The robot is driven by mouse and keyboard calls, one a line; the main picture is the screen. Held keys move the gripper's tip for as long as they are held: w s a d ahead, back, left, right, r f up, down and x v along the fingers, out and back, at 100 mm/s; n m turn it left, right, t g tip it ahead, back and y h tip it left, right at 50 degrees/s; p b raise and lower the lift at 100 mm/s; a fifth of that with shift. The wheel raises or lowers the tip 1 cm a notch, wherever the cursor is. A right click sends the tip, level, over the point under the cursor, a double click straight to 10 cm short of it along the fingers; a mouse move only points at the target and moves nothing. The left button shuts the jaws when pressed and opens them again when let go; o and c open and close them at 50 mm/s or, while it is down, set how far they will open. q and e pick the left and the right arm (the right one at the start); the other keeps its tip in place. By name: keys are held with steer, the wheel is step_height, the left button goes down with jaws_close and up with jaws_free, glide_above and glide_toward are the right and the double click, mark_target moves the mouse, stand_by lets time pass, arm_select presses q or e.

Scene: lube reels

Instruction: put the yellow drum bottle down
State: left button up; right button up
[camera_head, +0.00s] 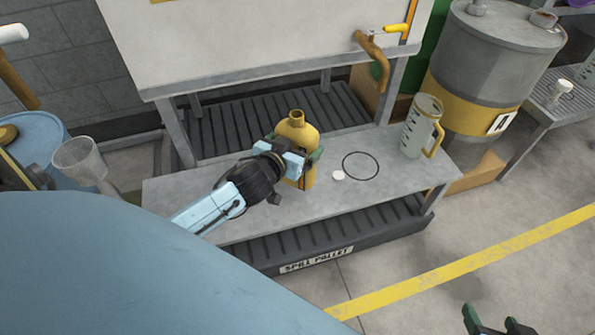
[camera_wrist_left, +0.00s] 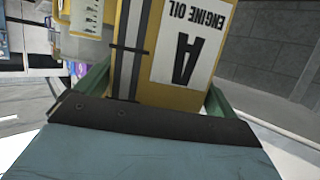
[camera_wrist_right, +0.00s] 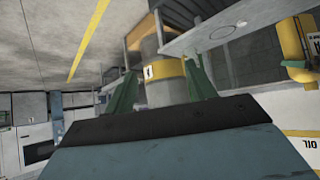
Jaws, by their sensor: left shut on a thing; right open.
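The yellow drum bottle (camera_head: 297,130) stands upright over the grey bench (camera_head: 235,226), left of a black ring (camera_head: 361,166) marked on the bench top. I cannot tell whether its base touches the bench. My left gripper (camera_head: 300,165) is shut on the bottle's body from the near side and hides part of it. In the left wrist view the bottle (camera_wrist_left: 150,92) sits between the green fingers, with a white "ENGINE OIL A" label showing. My right gripper (camera_head: 498,324) is open and empty at the lower right, away from the bench; its fingers also show in the right wrist view (camera_wrist_right: 160,88).
A small white cap (camera_head: 338,175) lies between the bottle and the ring. A clear jug (camera_head: 422,128) with a yellow handle stands right of the ring. A brass tap (camera_head: 373,60) overhangs the bench's back. A grey drum (camera_head: 485,65) stands at the right.

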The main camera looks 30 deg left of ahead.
arm_select(q)
step_height(320, 180, down, 4)
steer(key=shift+f+b, duration=0.25)
steer(key=shift+b, duration=0.9)
step_height(320, 180, down, 3)
steer(key=shift+f+b, duration=0.15)
steer(key=shift+b, duration=0.95)
arm_select(e)
steer(key=w+a+r+t+y, duration=0.2)
steer(key=r+t, duration=0.4)
steer(key=r, duration=0.3)
steer(key=w+a+r+t+y, duration=0.2)
steer(key=r+t, duration=0.5)
steer(key=r, duration=0.1)
steer(key=shift+a+r+n+y, duration=0.3)
steer(key=shift+r, duration=0.1)
arm_select(q)
steer(key=shift+f, duration=0.1)
steer(key=shift+f, duration=0.2)
steer(key=o, duration=1.1)
arm_select(e)
steer(key=shift+s+r, duration=0.1)
steer(key=shift+s, duration=0.05)
